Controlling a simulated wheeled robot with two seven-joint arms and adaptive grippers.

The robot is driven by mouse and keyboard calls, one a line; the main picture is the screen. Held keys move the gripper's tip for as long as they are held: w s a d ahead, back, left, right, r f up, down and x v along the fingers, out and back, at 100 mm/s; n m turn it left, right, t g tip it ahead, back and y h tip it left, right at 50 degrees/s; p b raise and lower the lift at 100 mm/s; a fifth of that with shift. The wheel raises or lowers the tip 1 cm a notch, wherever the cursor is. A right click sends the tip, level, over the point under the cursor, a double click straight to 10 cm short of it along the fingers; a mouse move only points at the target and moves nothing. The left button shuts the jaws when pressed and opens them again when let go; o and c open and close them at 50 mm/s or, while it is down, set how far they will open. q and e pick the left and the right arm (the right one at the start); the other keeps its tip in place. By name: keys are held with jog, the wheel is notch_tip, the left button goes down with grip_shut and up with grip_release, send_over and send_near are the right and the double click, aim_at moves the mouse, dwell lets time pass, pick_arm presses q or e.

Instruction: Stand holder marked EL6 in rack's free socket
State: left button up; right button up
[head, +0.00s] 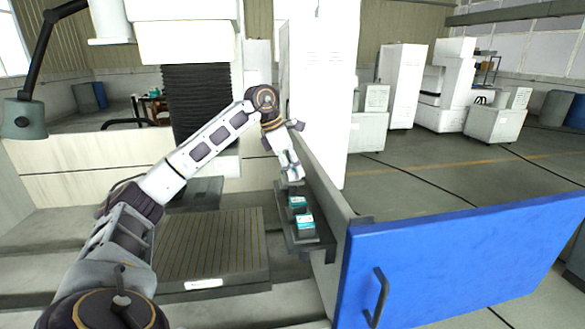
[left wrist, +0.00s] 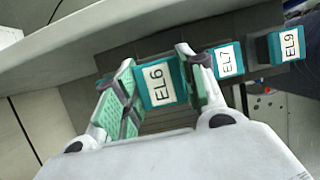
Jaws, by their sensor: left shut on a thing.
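The holder marked EL6 (left wrist: 160,87) is teal with a white label. It sits between the two green-padded fingers of my left gripper (left wrist: 158,92), which is shut on it. In the head view my left gripper (head: 291,176) points down over the far end of the dark rack (head: 313,243). EL6 is in line with the holders in the rack. I cannot tell whether its lower end is inside a socket, as that part is hidden. The holders EL7 (left wrist: 228,60) and EL9 (left wrist: 289,45) stand beside it in the rack. My right gripper is not in view.
A pale wall or panel (head: 322,190) runs close along the rack's right side. A blue door (head: 455,262) with a handle stands at the right front. A grooved machine table (head: 212,248) lies left of the rack, clear on top.

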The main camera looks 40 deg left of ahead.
pick_arm(q)
jog(key=shift+f, duration=0.2)
jog(key=shift+f+b, duration=0.2)
jog(key=shift+b, duration=0.1)
jog(key=shift+f, duration=0.1)
jog(key=shift+f+b, duration=0.4)
jog(key=shift+f, duration=0.15)
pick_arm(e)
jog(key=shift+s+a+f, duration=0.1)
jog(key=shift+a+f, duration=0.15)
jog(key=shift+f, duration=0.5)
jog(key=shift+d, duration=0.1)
pick_arm(q)
jog(key=shift+f+b, duration=0.5)
jog(key=shift+f, duration=0.25)
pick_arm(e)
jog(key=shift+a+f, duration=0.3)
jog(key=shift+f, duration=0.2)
pick_arm(q)
jog(key=shift+f+b, duration=0.5)
jog(key=shift+f, duration=0.15)
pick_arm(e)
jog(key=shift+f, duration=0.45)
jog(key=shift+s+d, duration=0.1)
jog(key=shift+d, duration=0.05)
